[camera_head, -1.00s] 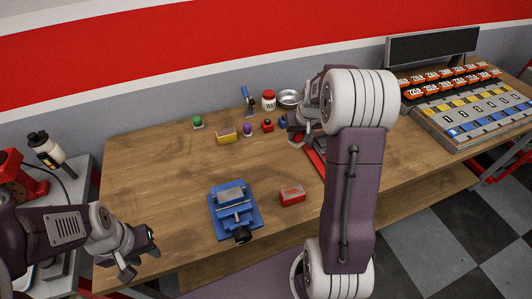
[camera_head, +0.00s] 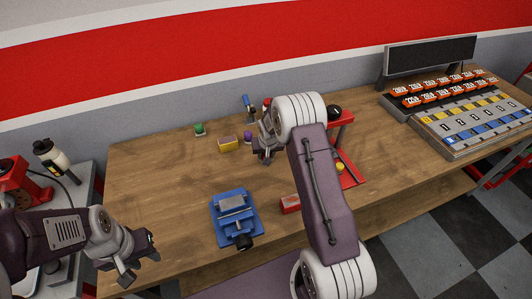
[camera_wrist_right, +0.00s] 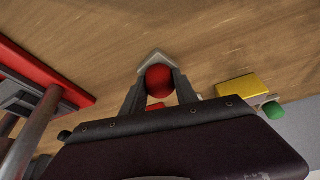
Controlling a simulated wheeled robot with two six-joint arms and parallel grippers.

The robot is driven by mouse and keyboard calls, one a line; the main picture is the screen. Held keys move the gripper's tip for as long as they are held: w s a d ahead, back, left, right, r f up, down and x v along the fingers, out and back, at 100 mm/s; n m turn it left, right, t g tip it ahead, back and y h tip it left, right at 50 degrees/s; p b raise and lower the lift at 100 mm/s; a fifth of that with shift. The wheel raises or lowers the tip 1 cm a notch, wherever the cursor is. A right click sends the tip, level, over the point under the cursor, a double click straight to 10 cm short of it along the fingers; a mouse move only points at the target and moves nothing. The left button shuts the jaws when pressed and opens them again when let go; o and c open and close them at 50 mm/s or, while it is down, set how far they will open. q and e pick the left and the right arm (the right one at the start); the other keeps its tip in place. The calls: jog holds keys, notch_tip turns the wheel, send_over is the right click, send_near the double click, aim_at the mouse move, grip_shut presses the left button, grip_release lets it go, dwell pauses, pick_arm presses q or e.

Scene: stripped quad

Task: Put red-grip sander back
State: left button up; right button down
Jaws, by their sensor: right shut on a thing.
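The red-grip sander shows in the right wrist view as a round red grip (camera_wrist_right: 159,80) on a pale grey, pointed pad (camera_wrist_right: 152,58). My right gripper (camera_wrist_right: 159,92) is shut on the red grip, one finger on each side. The wooden bench top shows beyond the pad; I cannot tell the gap between them. In the head view my right gripper (camera_head: 264,151) is over the back middle of the bench, and the sander is hidden there. My left gripper (camera_head: 140,266) is open and empty at the bench's front left corner.
A green-grip thing (camera_head: 200,129), a yellow block (camera_head: 228,144) and a purple-grip thing (camera_head: 248,136) stand at the back. A blue vise (camera_head: 234,217) and a red box (camera_head: 290,204) are in front. A red press-like stand (camera_head: 347,175) is right. The bench's left is clear.

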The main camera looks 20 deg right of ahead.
jog(key=shift+f, duration=0.1)
jog(key=shift+f, duration=0.15)
jog(key=c, duration=0.9)
grip_release()
jog(key=shift+c, duration=0.2)
jog(key=shift+s+r, duration=0.1)
jog(key=shift+r, duration=0.4)
jog(key=v, duration=1.1)
jog(key=s+a+n+g, duration=0.1)
jog(key=s+a, duration=0.3)
jog(key=s, duration=0.7)
jog(key=s+a+f+n+g+y, duration=0.1)
jog(key=s+a, duration=0.3)
jog(key=s, duration=0.8)
jog(key=shift+s+n+g+b, duration=0.3)
jog(key=shift+g+b, duration=0.15)
jog(key=shift+g, duration=0.15)
